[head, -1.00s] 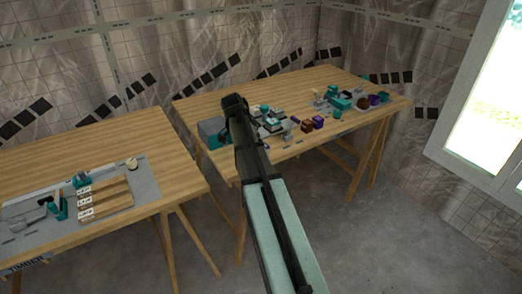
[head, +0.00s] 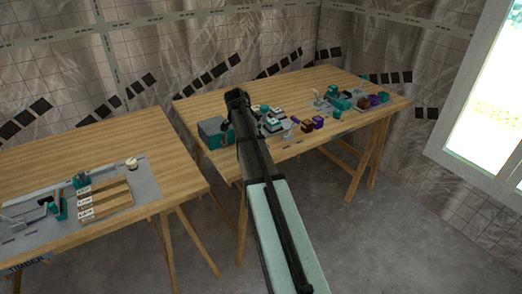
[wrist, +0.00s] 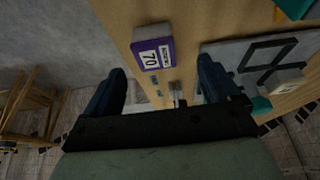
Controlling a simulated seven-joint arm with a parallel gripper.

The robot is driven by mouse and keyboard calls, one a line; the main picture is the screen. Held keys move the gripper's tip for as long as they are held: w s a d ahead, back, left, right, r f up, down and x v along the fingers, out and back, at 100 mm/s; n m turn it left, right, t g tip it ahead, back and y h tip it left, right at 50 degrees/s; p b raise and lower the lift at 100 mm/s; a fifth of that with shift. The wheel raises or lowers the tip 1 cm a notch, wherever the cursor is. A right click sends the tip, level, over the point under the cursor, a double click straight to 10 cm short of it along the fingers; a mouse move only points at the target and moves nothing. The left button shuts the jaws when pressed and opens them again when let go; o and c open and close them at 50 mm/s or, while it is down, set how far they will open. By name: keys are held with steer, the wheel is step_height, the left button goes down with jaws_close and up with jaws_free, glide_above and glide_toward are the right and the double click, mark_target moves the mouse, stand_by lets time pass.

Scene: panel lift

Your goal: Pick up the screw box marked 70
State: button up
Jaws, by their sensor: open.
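The screw box marked 70 (wrist: 152,52) is purple with a white label that shows the number 70. In the wrist view it sits near the edge of a wooden table, beyond my gripper and between the lines of its two fingers. My gripper (wrist: 160,85) is open, with its dark fingers wide apart and nothing between them. The box is apart from the fingers. In the head view several small purple boxes show, one of them near the front edge (head: 319,122), but their labels are too small to read. The fingers cannot be made out there.
In the wrist view a grey board (wrist: 225,52) with a black outline lies right of the box. The right table (head: 225,90) holds several teal, brown and purple items. The left table (head: 90,140) bears a grey mat and a wooden tray (head: 112,197). A gap separates the tables.

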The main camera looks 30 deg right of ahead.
steer(key=shift+s+x, duration=0.2)
steer(key=shift+x, duration=1.2)
steer(key=shift+s+x, duration=0.15)
steer(key=shift+x, duration=1.25)
steer(key=shift+c, duration=0.3)
steer(key=c, duration=1.2)
